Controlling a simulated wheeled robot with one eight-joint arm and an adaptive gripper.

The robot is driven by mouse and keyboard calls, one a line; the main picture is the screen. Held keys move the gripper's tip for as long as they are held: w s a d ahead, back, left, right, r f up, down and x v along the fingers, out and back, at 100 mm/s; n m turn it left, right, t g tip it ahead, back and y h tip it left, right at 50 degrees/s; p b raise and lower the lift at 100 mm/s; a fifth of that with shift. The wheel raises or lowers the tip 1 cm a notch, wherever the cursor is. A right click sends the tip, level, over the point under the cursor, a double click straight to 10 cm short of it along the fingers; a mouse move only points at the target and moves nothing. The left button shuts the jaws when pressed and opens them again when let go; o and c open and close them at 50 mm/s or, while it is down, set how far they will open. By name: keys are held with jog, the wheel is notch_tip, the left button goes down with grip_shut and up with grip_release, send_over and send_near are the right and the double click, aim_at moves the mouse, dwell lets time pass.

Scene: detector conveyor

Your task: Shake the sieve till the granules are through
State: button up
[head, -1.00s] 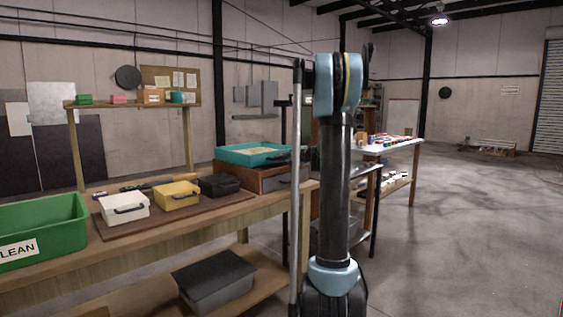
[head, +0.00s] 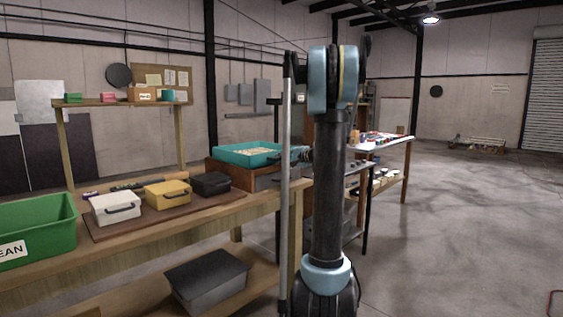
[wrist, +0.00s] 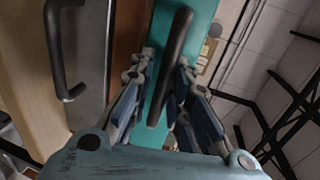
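The sieve is a teal tray (head: 230,159) with pale granules (head: 252,151) in it. It sits on a wooden-sided box at the far end of the bench. In the wrist view its teal wall (wrist: 196,30) shows close up, with a black bar handle (wrist: 172,60) on it. My gripper (wrist: 165,60) is open, with one finger on each side of the handle and gaps visible between. In the head view my arm hides most of the gripper, at the sieve's right end.
Under the sieve is a box with a grey front (wrist: 88,60) and a black handle (wrist: 55,50). White (head: 115,209), yellow (head: 167,195) and black (head: 211,184) cases and a green bin (head: 35,215) stand on the bench.

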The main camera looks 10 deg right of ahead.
jog(key=shift+d+r, duration=0.1)
jog(key=v, duration=1.1)
jog(key=shift+s+d, duration=0.2)
jog(key=shift+s, duration=0.15)
jog(key=v, duration=0.5)
jog(key=x, duration=1.7)
jog(key=shift+d, duration=0.15)
